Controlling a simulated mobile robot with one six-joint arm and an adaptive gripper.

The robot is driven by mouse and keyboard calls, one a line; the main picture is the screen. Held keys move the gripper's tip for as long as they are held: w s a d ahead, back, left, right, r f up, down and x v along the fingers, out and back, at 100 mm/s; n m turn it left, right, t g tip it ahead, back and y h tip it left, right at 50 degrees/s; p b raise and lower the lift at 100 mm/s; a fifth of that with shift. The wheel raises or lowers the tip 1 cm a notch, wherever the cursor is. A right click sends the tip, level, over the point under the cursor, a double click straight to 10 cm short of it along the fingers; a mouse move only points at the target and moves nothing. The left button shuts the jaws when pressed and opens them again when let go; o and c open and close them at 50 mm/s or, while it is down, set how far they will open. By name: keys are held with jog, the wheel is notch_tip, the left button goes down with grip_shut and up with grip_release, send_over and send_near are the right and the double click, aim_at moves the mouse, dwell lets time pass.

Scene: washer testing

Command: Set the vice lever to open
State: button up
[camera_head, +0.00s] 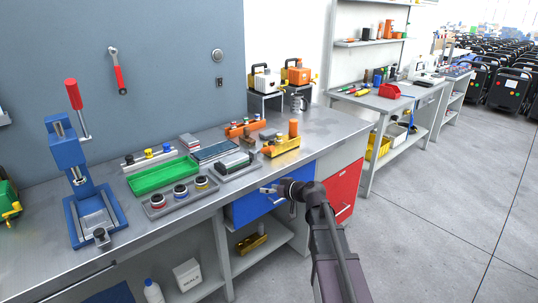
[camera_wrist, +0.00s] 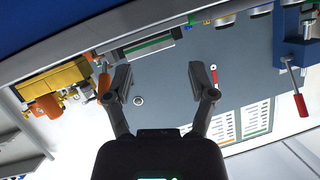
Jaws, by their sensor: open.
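A blue bench press (camera_head: 70,155) with a long red-handled lever (camera_head: 73,95) stands at the left of the metal workbench. The lever's red grip points up. At its foot is a blue base (camera_head: 90,222) with a grey vice-like block and a small dark knob (camera_head: 101,236) at the front. I cannot clearly make out the vice lever or its setting. My gripper (camera_head: 270,188) is open and empty over the bench's front edge, well right of the press. In the wrist view my gripper (camera_wrist: 160,80) shows spread fingers; the press (camera_wrist: 290,40) and red lever (camera_wrist: 299,103) are at the right.
Between my gripper and the press lie a green tray (camera_head: 162,175) and a grey tray (camera_head: 180,197) with several round parts. A yellow holder (camera_head: 281,147) with an orange cylinder stands beyond my gripper. A wrench (camera_head: 119,72) hangs on the wall. Blue and red drawers are below.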

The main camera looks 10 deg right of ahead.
aim_at(269, 149)
jog(key=w+d+r+m+t+h+b, duration=0.1)
jog(key=w+d+r+m+t, duration=0.1)
jog(key=w+d+r+t, duration=0.2)
jog(key=w+d+t, duration=0.1)
jog(key=w+d, duration=0.2)
jog(key=d, duration=0.2)
jog(key=shift+w+r+t+b, duration=0.2)
jog(key=shift+w+t+b, duration=0.2)
jog(key=shift+w, duration=0.1)
jog(key=shift+x, duration=6.8)
jog(key=shift+f, duration=0.1)
jog(key=shift+d, duration=0.1)
grip_shut()
